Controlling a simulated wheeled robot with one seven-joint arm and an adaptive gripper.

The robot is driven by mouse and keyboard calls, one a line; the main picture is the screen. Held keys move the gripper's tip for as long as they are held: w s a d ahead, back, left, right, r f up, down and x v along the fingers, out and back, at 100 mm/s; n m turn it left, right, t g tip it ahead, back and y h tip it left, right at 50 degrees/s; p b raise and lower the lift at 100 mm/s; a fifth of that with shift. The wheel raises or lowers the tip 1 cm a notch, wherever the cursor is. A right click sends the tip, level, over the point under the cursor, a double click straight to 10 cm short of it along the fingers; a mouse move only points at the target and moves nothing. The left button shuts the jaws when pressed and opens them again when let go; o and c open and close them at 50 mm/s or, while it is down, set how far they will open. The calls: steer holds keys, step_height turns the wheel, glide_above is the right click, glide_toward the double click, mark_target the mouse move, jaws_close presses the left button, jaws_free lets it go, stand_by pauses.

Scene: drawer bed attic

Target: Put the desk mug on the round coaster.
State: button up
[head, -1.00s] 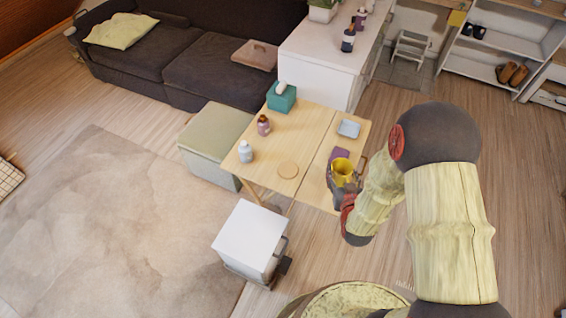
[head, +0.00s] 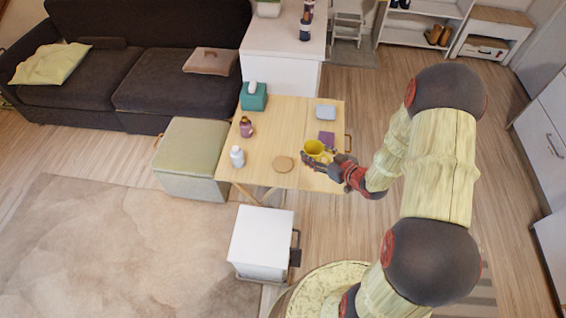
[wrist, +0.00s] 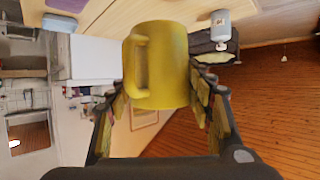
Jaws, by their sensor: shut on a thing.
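The yellow desk mug (head: 316,151) is held in my gripper (head: 318,163) over the right part of the wooden table (head: 262,128). In the wrist view the mug (wrist: 165,65) sits between the two fingers of my gripper (wrist: 158,92), with its handle toward the left of the picture. The fingers press on its two sides. The round coaster (head: 283,164) is a flat tan disc near the table's front edge, to the left of the mug and apart from it. Nothing lies on the coaster.
A white bottle (head: 237,156), a dark pink bottle (head: 246,127) and a teal tissue box (head: 254,97) stand along the table's left side. A purple item (head: 326,139) and a grey dish (head: 326,112) lie at the right. A white cabinet (head: 262,240) stands in front.

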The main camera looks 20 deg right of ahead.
steer(key=shift+w+a+f+b, duration=1.15)
steer(key=shift+w+a+f, duration=0.25)
steer(key=shift+w+f, duration=0.6)
steer(key=shift+w+a+f+b, duration=1.1)
steer(key=shift+w+a+f, duration=0.4)
steer(key=shift+f, duration=0.8)
steer(key=shift+w+a+f+b, duration=1.2)
steer(key=shift+w+f, duration=0.75)
steer(key=shift+f, duration=0.2)
steer(key=shift+f, duration=0.1)
steer(key=o, duration=1.3)
